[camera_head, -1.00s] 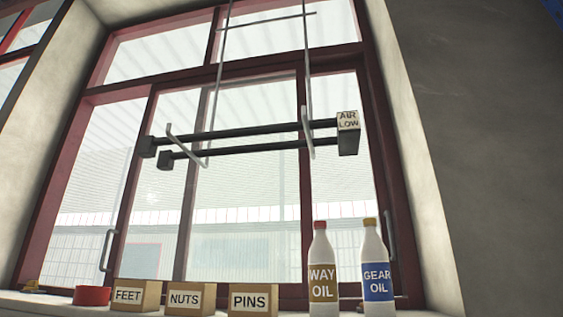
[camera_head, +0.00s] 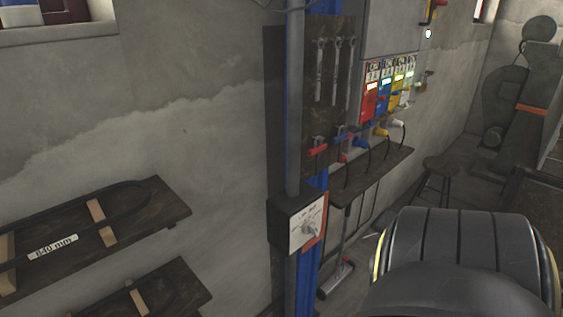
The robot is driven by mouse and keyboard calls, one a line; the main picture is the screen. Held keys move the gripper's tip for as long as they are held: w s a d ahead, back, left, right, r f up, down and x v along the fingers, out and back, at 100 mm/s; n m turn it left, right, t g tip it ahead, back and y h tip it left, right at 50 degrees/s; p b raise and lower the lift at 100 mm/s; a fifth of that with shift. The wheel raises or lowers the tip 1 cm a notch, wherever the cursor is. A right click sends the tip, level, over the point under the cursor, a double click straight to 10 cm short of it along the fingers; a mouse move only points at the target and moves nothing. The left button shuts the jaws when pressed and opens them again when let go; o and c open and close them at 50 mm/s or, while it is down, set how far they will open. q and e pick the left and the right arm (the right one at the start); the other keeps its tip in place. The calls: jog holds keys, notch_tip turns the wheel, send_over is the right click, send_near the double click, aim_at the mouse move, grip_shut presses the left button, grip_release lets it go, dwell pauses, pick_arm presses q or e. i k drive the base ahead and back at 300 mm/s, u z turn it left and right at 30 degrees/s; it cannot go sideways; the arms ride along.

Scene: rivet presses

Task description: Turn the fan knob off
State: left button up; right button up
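A fan knob (camera_head: 309,229) sits on the pale dial face of a small dark control box (camera_head: 283,222). A large dark rounded body, seemingly part of my own arm, fills the lower right. Neither gripper shows.
Wall shelves (camera_head: 150,207) with a belt labelled 840 mm are at lower left.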

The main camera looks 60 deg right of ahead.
aim_at(308, 226)
jog(key=z, duration=2)
